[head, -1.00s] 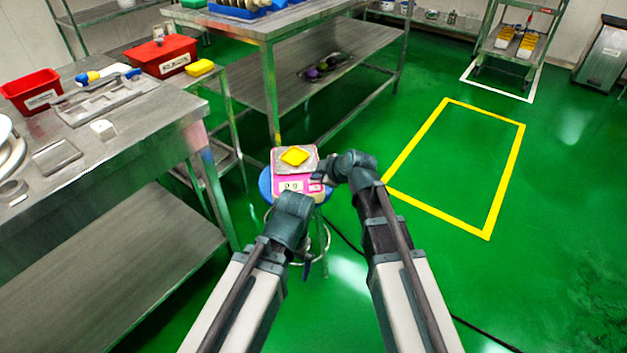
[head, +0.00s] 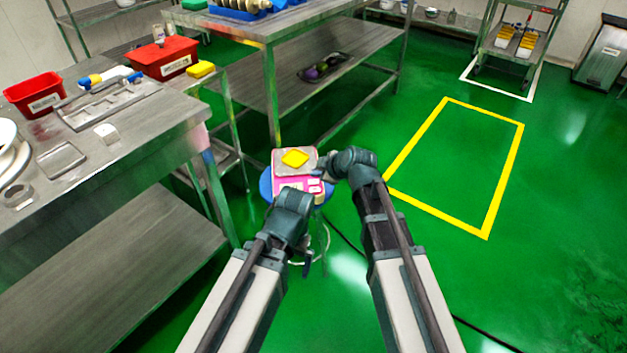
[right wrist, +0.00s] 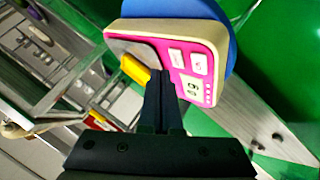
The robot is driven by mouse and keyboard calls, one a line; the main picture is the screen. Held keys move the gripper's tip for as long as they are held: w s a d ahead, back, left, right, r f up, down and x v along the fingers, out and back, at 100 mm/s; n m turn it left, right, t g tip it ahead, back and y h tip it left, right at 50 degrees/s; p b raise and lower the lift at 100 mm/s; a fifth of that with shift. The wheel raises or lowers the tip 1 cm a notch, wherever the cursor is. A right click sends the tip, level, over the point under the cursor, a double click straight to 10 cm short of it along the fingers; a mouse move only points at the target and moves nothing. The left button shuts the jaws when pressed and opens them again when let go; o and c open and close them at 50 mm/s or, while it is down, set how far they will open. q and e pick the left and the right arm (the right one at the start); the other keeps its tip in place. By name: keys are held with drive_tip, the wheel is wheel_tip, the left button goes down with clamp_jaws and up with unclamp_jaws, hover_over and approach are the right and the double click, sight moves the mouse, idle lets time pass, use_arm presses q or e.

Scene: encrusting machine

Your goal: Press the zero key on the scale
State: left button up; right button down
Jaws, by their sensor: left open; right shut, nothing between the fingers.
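The scale (head: 310,164) is pink and cream with a metal pan and sits on a round blue stool. A yellow square dish (head: 295,158) rests on its pan. In the right wrist view the scale's pink panel (right wrist: 185,76) shows a small display (right wrist: 191,88) and two pale keys, one (right wrist: 176,56) nearer the pan and one (right wrist: 199,63) nearer the edge. My right gripper (head: 322,173) is shut and empty; its tips (right wrist: 160,78) are over the scale near the panel, contact unclear. My left gripper (head: 293,193) is open, in front of the scale, its fingers mostly hidden.
A steel table (head: 120,140) with red bins (head: 165,56) stands at left. A steel shelf table (head: 330,65) is behind the stool. Green floor with a yellow outlined rectangle (head: 460,165) is free at right.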

sight(317, 183)
drive_tip(key=shift+r+p, duration=2.05)
drive_tip(key=shift+r, duration=0.3)
drive_tip(key=shift+f, duration=0.1)
drive_tip(key=shift+s+f, duration=0.1)
drive_tip(key=shift+s, duration=0.1)
drive_tip(key=s+d+f+m+g+h, duration=0.2)
drive_tip(key=s+m+g, duration=0.15)
drive_tip(key=s, duration=0.45)
drive_tip(key=s+d+f+m+g+h, duration=0.1)
drive_tip(key=s+f+m+g+h, duration=0.1)
drive_tip(key=s+m, duration=0.5)
drive_tip(key=s+d+f+m+g+h, duration=0.2)
drive_tip(key=s+h, duration=0.1)
drive_tip(key=s, duration=0.7)
wheel_tip(317, 183, up, 30)
drive_tip(key=p, duration=2.9)
drive_tip(key=shift+s+f+p, duration=0.15)
drive_tip(key=shift+s+p, duration=0.15)
drive_tip(key=shift+p, duration=0.1)
